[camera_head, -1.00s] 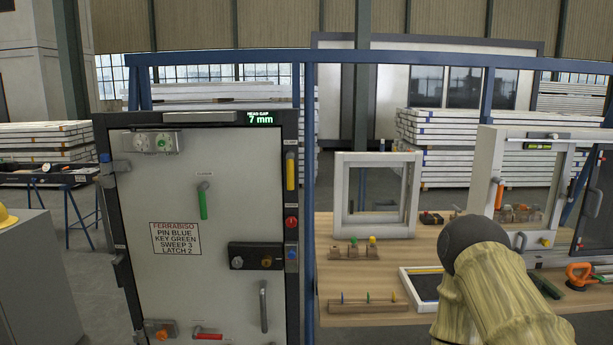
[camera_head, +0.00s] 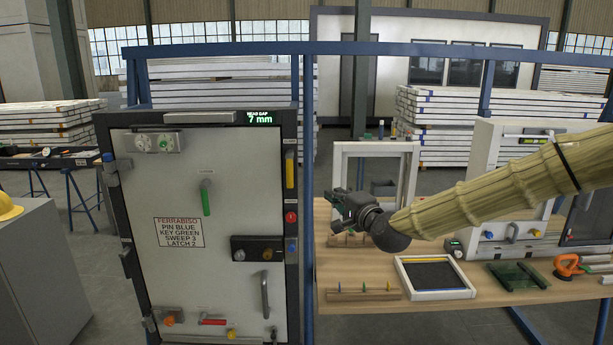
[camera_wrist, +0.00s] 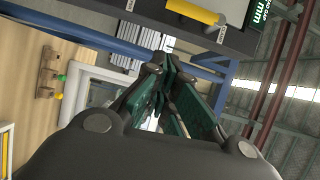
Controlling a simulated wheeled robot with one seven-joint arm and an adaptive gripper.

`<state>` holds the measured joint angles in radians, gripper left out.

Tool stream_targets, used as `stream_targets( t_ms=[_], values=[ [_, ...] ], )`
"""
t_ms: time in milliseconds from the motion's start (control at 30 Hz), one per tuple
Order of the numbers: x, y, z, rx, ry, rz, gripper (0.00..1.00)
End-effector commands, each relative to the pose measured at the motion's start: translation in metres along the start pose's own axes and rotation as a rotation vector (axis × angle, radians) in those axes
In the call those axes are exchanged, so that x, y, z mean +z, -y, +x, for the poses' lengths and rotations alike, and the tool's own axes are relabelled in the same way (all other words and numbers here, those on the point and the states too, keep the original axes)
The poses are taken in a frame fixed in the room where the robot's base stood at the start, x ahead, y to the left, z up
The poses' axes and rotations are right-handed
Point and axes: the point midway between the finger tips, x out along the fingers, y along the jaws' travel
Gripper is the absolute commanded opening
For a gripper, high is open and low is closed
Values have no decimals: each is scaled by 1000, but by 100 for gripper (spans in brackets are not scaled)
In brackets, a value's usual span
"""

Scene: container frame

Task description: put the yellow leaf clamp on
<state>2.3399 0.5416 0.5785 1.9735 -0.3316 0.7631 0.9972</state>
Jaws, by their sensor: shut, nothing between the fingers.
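The yellow clamp (camera_head: 290,170) is an upright yellow handle on the dark right frame of the grey door panel (camera_head: 170,270), near its top corner. In the wrist view the yellow clamp handle (camera_wrist: 192,12) shows at the top edge, beyond my fingers. My gripper (camera_head: 338,203) is shut and empty, to the right of the door frame and a little lower than the clamp in the head view. It is apart from the clamp. In the wrist view my dark green fingers (camera_wrist: 165,70) point toward the dark frame.
A blue post (camera_head: 308,200) stands just right of the door frame. The wooden bench (camera_head: 350,268) holds a white window frame (camera_head: 340,165), a black-and-white tray (camera_head: 400,265) and an orange-handled tool (camera_head: 567,266). A red button (camera_head: 291,217) sits below the clamp. The display reads 7 mm.

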Motion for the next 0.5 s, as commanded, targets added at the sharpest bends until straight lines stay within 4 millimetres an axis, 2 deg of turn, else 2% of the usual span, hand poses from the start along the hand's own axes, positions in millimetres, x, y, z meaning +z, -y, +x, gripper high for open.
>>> stream_targets(
  t_ms=[33, 133, 500],
  values=[
    [-2, 11, 1, -14, -1, 9, 0],
    [-3, 20, 2, -29, -2, 18, 0],
    [-4, 21, 4, -29, -2, 17, 0]
  ],
)
